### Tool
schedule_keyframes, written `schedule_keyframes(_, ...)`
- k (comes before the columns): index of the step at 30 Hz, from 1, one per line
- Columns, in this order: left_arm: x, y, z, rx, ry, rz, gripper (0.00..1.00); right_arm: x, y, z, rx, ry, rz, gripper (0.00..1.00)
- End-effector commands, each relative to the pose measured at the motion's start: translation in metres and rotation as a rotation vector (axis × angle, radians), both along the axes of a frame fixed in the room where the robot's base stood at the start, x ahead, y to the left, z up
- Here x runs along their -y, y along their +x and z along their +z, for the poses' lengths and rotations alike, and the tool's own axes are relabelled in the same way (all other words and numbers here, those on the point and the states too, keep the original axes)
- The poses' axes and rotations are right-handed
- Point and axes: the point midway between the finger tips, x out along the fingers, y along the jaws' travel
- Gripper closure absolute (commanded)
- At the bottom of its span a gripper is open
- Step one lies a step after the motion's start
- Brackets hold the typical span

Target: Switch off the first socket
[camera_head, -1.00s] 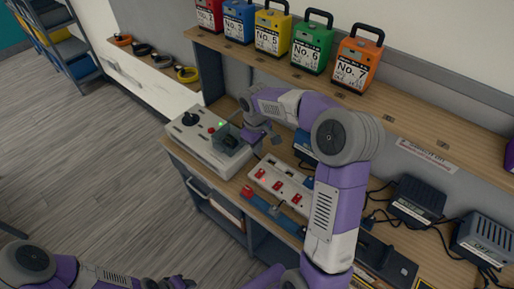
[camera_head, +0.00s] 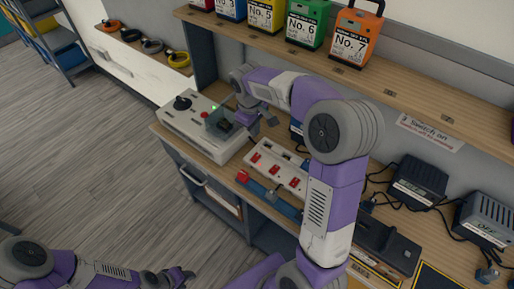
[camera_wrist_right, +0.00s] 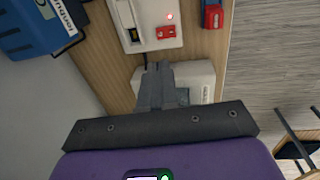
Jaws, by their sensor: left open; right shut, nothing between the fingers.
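The white socket strip (camera_head: 276,169) with red switches lies on the workbench. In the right wrist view, the strip's near end (camera_wrist_right: 123,14) shows a dark socket, a red switch (camera_wrist_right: 166,31) and a lit red lamp. My right gripper (camera_head: 270,121) is shut and empty, at the strip's upper left end in the head view. In the right wrist view, its fingertips (camera_wrist_right: 159,68) point at the strip's end and appear just short of the red switch; height above it is unclear. My left gripper (camera_head: 181,276) is open and empty, low over the floor area, away from the bench.
A grey control box (camera_head: 205,126) with a black knob and green lamp stands left of the strip. A blue-and-red bar lies along the strip's front. Black chargers (camera_head: 418,180) with cables are at right. A shelf (camera_head: 395,88) with coloured numbered packs overhangs the bench.

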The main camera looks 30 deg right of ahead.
Motion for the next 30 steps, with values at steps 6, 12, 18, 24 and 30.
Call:
schedule_keyframes(6, 0.000, 0.000, -0.009, 0.000, 0.000, 0.000, 0.57, 0.003, 0.000, -0.028, -0.004, 0.001, 0.000, 1.00)
schedule_keyframes(12, 0.000, 0.000, -0.022, 0.000, 0.000, 0.000, 0.57, 0.008, 0.002, -0.072, -0.005, 0.000, 0.000, 1.00)
schedule_keyframes(18, 0.000, 0.000, -0.034, 0.000, 0.000, 0.000, 0.57, 0.012, 0.004, -0.111, -0.003, 0.001, -0.001, 1.00)
schedule_keyframes(24, 0.000, 0.000, -0.041, 0.000, 0.000, 0.000, 0.57, 0.015, 0.005, -0.133, -0.003, 0.000, 0.001, 1.00)
schedule_keyframes(30, 0.000, 0.000, -0.042, 0.000, 0.000, 0.000, 0.57, 0.016, 0.005, -0.139, -0.001, 0.001, 0.000, 1.00)
